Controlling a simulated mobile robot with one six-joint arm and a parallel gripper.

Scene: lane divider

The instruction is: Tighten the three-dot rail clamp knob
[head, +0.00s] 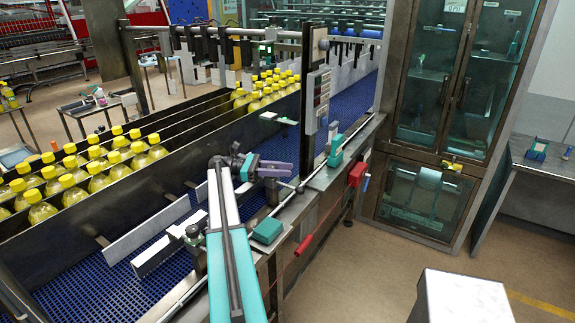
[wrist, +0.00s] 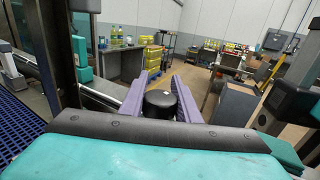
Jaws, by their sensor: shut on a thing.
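My gripper (head: 284,169) has purple fingers and is over the rail beside the blue conveyor in the head view. In the wrist view my gripper (wrist: 158,84) has a black round knob (wrist: 160,104) between its fingers, close to the palm. The fingers are shut on this knob. The dots that would mark it as the three-dot knob cannot be made out. In the head view the gripper hides the knob, and a dark upright part (head: 272,191) shows just below the fingers.
A grey guide rail (head: 148,226) runs along the blue conveyor belt (head: 90,262). A teal block (head: 335,150) and a dark post with a button panel (head: 317,100) stand beyond the gripper. Yellow-capped bottles (head: 95,178) fill the lanes at left. Open floor (head: 385,262) lies at right.

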